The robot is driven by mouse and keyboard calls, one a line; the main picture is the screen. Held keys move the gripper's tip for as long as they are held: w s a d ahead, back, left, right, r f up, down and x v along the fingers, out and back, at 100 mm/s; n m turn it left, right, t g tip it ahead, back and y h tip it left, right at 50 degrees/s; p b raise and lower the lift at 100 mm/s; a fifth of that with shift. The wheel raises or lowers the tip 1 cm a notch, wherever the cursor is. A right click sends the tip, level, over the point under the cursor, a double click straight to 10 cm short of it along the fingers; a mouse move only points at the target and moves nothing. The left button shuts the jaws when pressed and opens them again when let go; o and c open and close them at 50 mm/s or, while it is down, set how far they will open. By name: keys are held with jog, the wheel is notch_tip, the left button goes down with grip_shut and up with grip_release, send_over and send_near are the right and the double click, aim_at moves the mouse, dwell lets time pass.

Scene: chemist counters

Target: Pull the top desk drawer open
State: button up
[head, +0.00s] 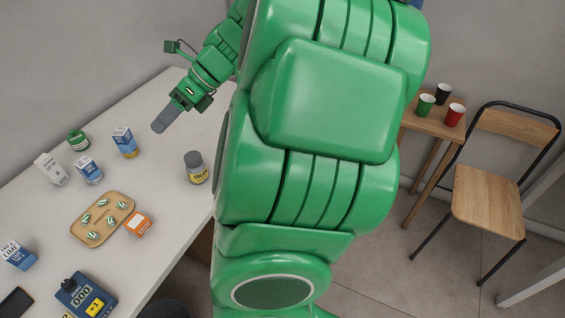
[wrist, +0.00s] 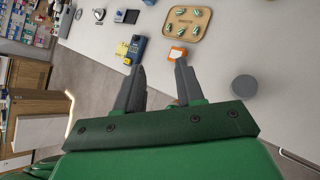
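No desk drawer can be made out for certain. In the head view a brown wooden surface (head: 203,243) shows below the edge of the white counter (head: 165,215), mostly hidden behind my arm; I cannot tell if it is a drawer front. In the wrist view wooden cabinet fronts (wrist: 30,75) stand at the far left, apart from my gripper. My gripper (head: 165,120) is above the back of the counter in the head view. In the wrist view its two fingers (wrist: 160,66) are spread with nothing between them.
A tray (head: 76,233) of green-and-white packs, an orange box (head: 138,224), a grey-capped yellow bottle (head: 197,172) and several cartons stand on the counter. A small table (head: 432,123) with cups and a wooden chair (head: 487,203) stand right. Floor (head: 370,270) shows between.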

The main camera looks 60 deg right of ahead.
jog(key=s+d+m+t+h, duration=0.3)
jog(key=s+d+m, duration=0.4)
jog(key=d, duration=0.4)
jog(key=s+d+f+m+t+h, duration=0.1)
jog(key=s+d+m+t+h, duration=0.2)
jog(key=s+d+m, duration=0.6)
jog(key=s+d+m+t+h, duration=0.25)
jog(key=d+m, duration=0.45)
jog(key=d, duration=0.6)
notch_tip(320, 180, down, 38)
jog(key=x, duration=0.8)
jog(key=shift+r+n, duration=0.3)
jog(key=shift+a+t, duration=0.1)
jog(key=shift+t, duration=0.15)
grip_shut()
